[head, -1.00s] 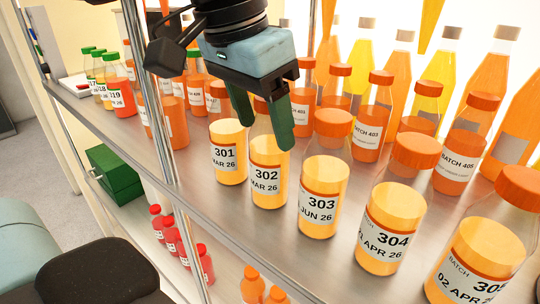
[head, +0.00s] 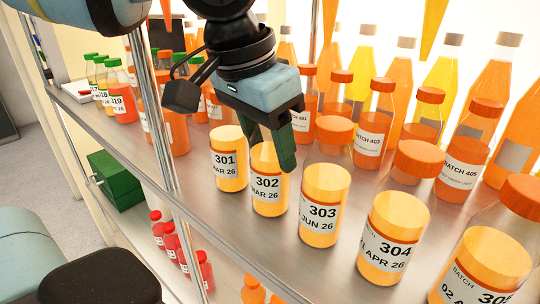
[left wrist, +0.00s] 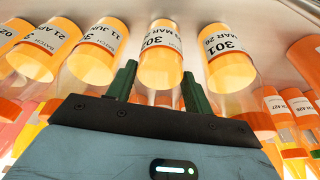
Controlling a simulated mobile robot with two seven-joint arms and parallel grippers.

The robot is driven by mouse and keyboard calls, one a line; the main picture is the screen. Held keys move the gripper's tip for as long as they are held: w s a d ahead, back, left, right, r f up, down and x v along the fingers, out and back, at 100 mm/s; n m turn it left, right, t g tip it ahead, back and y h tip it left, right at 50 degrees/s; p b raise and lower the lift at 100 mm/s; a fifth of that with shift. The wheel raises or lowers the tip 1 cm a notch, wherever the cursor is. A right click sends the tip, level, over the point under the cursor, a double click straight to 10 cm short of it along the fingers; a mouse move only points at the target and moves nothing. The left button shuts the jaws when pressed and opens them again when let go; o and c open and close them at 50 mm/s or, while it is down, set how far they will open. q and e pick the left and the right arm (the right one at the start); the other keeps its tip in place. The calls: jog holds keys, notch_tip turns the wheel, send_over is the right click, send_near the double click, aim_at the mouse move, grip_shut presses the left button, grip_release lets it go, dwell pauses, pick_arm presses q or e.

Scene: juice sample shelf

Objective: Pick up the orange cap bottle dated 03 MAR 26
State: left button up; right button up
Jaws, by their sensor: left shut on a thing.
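Bottle 302 (head: 268,188), its label reading MAR 26 with the day not legible, stands on the shelf in the front row. My left gripper (head: 270,150) comes down over its upper part, fingers shut on it, and hides its cap in the head view. In the left wrist view, bottle 302 (left wrist: 160,62) is between the green fingers (left wrist: 158,78). Bottle 301 (head: 228,165), also MAR 26, stands just left of it, and shows in the left wrist view (left wrist: 228,58). My right gripper is not in view.
Bottles 303 (head: 324,205), 304 (head: 392,238) and 305 (head: 480,268) stand to the right in the same row. A metal post (head: 160,120) rises near the shelf's front. A green box (head: 115,180) sits below.

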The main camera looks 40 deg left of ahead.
pick_arm(q)
notch_tip(320, 180, up, 10)
jog(key=shift+r, duration=0.1)
dwell(0.4)
jog(key=shift+a, duration=0.1)
